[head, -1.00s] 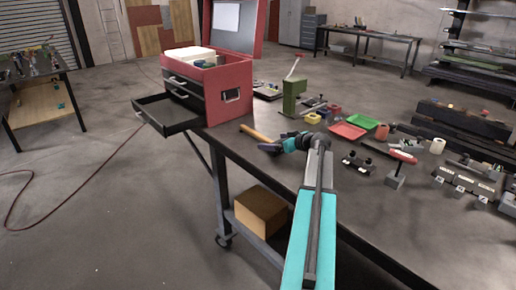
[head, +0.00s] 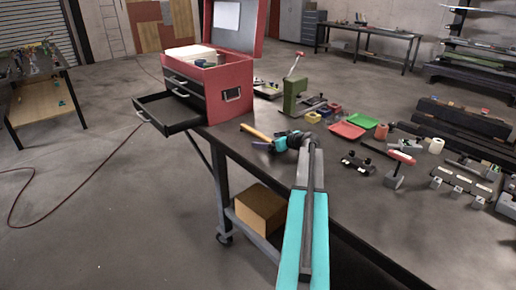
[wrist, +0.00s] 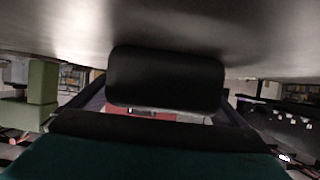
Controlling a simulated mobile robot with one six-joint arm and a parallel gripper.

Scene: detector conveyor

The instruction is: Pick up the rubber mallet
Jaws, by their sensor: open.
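The rubber mallet lies on the workbench near its left edge, beside the toolbox. Its yellow-brown handle (head: 256,132) shows in the head view, pointing up and left. Its head end is largely hidden there by my gripper (head: 270,144). In the wrist view a black rounded block, apparently the mallet head (wrist: 165,78), fills the middle close to the camera. My gripper is open, with its dark fingers on either side of that block. I cannot tell whether the fingers touch it.
A red toolbox (head: 228,92) with an open drawer (head: 168,117) stands behind the mallet. A green press (head: 295,97), a red tray (head: 347,130) and a green tray (head: 363,121) are to the right. The bench (head: 330,205) has bare surface at the front.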

